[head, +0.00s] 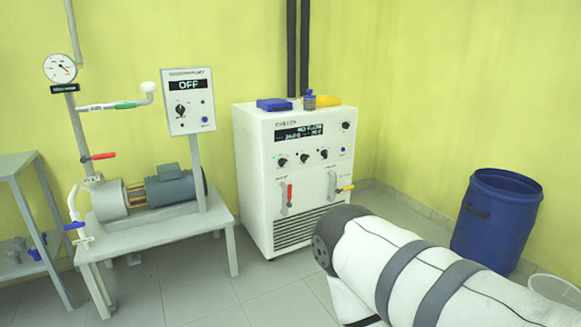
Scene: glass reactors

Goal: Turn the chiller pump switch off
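The chiller (290,180) is a white cabinet standing against the back wall in the middle of the head view. Its front has a lit dark display (299,132) and a row of black knobs (304,156) below it. Another dark knob (346,126) sits at the panel's upper right. I cannot read which control is the pump switch. A red-handled valve (289,194) and a yellow-handled valve (345,189) are lower on the front. One of my arms reaches in from the lower right, in front of the chiller's lower right side. Neither gripper is in view.
A pump (170,188) on a grey stand is at left, with a control box (188,101) reading OFF above it. A blue barrel (497,220) and a white bucket (553,290) stand at right. The floor before the chiller is clear at centre left.

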